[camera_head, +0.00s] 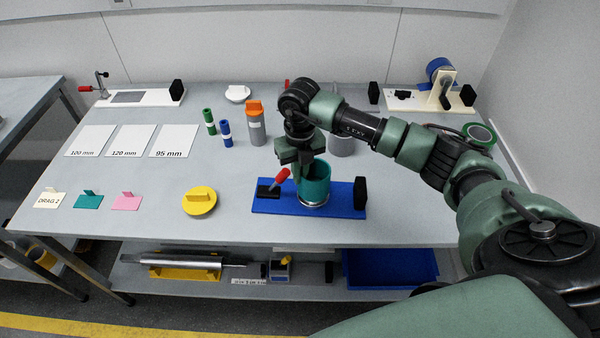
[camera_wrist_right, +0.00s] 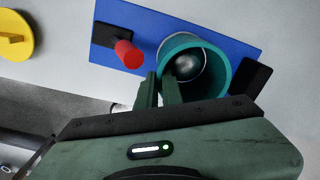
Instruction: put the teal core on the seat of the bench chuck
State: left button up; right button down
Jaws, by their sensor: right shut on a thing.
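The teal core (camera_head: 317,182) is an upright open tube at the blue bench chuck (camera_head: 335,206), right of the chuck's red-handled lever (camera_head: 279,177). Its lower end is at the pale round seat (camera_head: 313,202); I cannot tell whether it rests fully there. My right gripper (camera_head: 302,172) is shut on the core's rim. In the right wrist view the fingers (camera_wrist_right: 160,92) pinch the near wall of the core (camera_wrist_right: 222,78), and a shiny metal dome (camera_wrist_right: 188,66) shows inside it. My left gripper is not in view.
A black block (camera_head: 360,193) stands at the chuck's right end. A yellow disc with a handle (camera_head: 199,201) lies to the left. An orange-topped grey cylinder (camera_head: 255,122) and a grey core (camera_head: 341,146) stand behind.

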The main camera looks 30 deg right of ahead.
jog(key=shift+f+b, duration=0.6)
jog(key=shift+f, duration=0.25)
jog(key=c, duration=1.5)
grip_release()
notch_tip(320, 180, up, 8)
jog(key=b, duration=0.1)
jog(key=shift+b, duration=0.4)
jog(key=shift+f, duration=0.1)
